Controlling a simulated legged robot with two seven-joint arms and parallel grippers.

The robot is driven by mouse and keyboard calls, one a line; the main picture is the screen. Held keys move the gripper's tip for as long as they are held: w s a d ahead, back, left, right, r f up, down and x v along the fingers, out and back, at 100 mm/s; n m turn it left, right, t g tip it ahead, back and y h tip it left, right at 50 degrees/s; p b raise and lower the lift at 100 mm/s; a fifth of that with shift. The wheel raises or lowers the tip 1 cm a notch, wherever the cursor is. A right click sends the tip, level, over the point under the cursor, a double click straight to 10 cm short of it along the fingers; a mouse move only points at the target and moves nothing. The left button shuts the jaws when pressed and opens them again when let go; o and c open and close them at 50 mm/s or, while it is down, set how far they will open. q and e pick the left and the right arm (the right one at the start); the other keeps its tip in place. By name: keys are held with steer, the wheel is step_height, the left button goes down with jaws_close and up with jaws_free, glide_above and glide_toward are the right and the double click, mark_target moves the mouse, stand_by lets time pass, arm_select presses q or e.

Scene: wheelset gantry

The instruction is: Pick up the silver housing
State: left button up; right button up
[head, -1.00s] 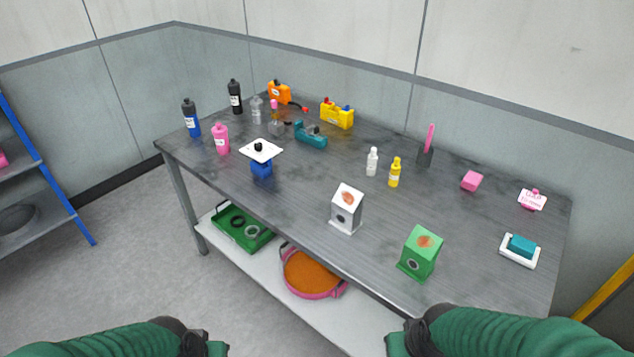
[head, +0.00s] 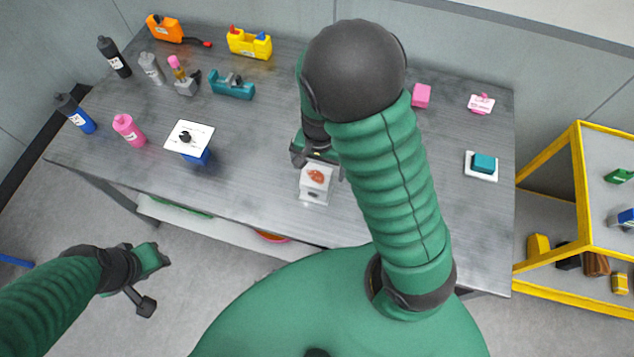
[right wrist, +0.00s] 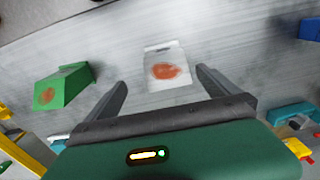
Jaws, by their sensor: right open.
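The silver housing (head: 314,189) is a small pale box with an orange-brown patch on top. It stands on the grey table near its front edge. In the right wrist view the housing (right wrist: 166,66) lies ahead, between the lines of the two fingers. My right gripper (head: 319,166) is open just above and behind it, partly hidden by my arm. Its fingertips (right wrist: 160,76) are apart, and nothing is held.
A green box (right wrist: 64,87) stands beside the housing, hidden by my arm in the head view. A blue item with a white plate (head: 189,138) is left of the housing. Bottles and tools fill the table's left and back. A yellow-framed shelf (head: 577,190) stands right.

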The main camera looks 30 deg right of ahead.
mark_target(313, 171)
steer(key=w+f, duration=0.1)
steer(key=f, duration=0.1)
steer(key=w+f, duration=0.1)
steer(key=f, duration=0.4)
steer(key=shift+w+a+f, duration=0.1)
steer(key=shift+w, duration=0.3)
steer(key=f, duration=0.1)
steer(key=s+f, duration=0.1)
steer(key=f, duration=0.2)
steer(key=shift+s+d, duration=0.3)
steer(key=shift+s, duration=0.05)
steer(key=shift+w+a+f, duration=0.15)
steer(key=shift+w+a, duration=0.05)
steer(key=shift+w, duration=0.05)
steer(key=shift+w+a, duration=0.15)
steer(key=shift+a, duration=0.05)
steer(key=c, duration=0.5)
steer(key=shift+s+d, duration=0.1)
steer(key=shift+s, duration=0.1)
steer(key=c, duration=0.7)
arm_select(q)
steer(key=shift+w+d+f, duration=0.1)
steer(key=shift+w+f, duration=0.05)
steer(key=shift+w, duration=0.4)
steer(key=shift+w+f, duration=0.15)
steer(key=shift+w, duration=0.35)
arm_select(e)
steer(key=shift+w+d, duration=0.1)
steer(key=shift+d, duration=0.05)
steer(key=c, duration=0.4)
